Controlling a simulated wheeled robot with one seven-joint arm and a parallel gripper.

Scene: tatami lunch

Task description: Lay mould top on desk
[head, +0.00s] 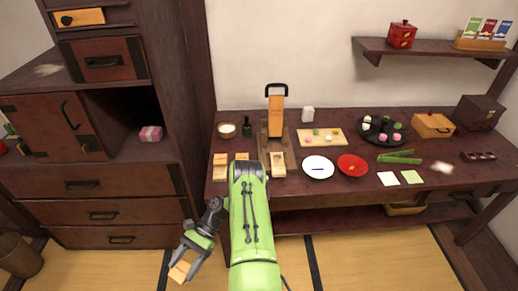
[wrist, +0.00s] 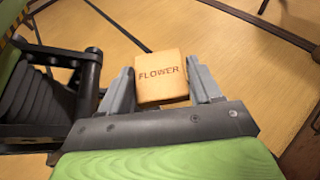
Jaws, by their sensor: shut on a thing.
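My gripper (head: 187,259) is shut on a light wooden block marked FLOWER (wrist: 161,78), which looks like the mould top. The block (head: 179,271) is held in the air over the tatami floor, in front of the drawers and left of my arm. In the wrist view it sits between both fingers (wrist: 161,92). The dark wooden desk (head: 440,185) stands to the right, higher up in the head view. Other pale wooden mould pieces (head: 220,160) lie at its left front, partly hidden by my arm.
The desk holds a white plate (head: 318,174), a red plate (head: 352,171), a wooden board of sweets (head: 309,140), a black tray (head: 370,135) and an upright wooden press (head: 276,117). A dark cabinet (head: 85,230) stands left. The desk's front right has bare patches.

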